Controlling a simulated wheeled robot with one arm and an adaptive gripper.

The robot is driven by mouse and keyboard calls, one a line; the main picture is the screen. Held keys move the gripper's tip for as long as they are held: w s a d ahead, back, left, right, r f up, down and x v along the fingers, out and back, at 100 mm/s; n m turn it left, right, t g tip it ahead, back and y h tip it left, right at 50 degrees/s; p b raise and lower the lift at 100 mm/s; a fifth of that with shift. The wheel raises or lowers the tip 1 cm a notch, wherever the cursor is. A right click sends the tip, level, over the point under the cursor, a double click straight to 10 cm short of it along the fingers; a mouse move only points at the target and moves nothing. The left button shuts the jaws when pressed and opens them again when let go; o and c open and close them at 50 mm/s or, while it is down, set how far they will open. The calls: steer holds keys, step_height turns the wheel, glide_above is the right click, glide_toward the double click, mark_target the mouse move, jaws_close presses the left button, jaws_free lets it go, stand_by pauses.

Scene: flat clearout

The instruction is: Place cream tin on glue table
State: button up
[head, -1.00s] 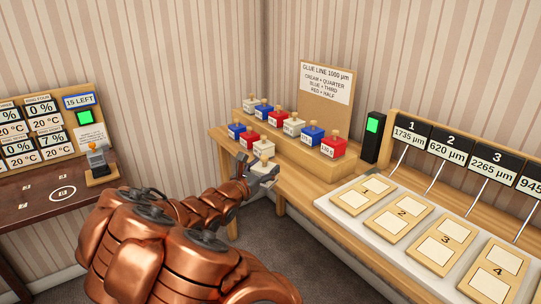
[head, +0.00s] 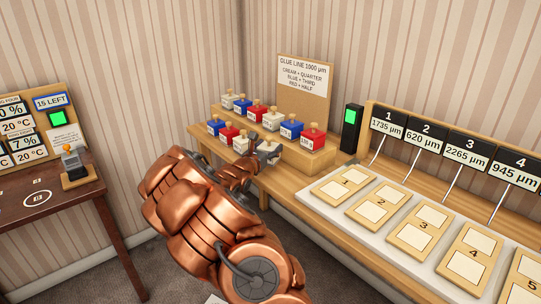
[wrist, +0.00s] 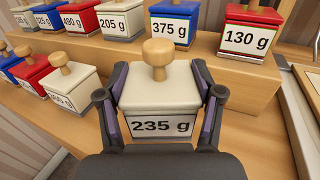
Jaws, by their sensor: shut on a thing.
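A cream tin (wrist: 160,88) with a wooden knob and a 235 g label is between the two fingers of my gripper (wrist: 159,95) in the wrist view. The gripper is shut on its sides and the tin looks upright. In the head view the tin (head: 269,150) is at the front of the stepped wooden shelf, partly hidden by my gripper (head: 260,158). Whether its base touches the wood below cannot be told. No table is labelled as the glue table; a sign reading GLUE LINE 1000 µm (head: 304,75) stands behind the shelf.
Several cream, blue and red tins stand on the shelf, including a red 130 g tin (wrist: 250,35) close by. A long bench at the right holds numbered boards (head: 343,187). A dark table (head: 75,205) at the left has a white ring and bare room.

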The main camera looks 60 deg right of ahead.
steer(key=shift+d, duration=0.5)
steer(key=shift+f, duration=1.75)
steer(key=shift+f, duration=0.15)
steer(key=o, duration=1.3)
steer(key=shift+o, duration=0.2)
steer(key=s+a, duration=0.1)
steer(key=a, duration=1.1)
steer(key=shift+s, duration=0.2)
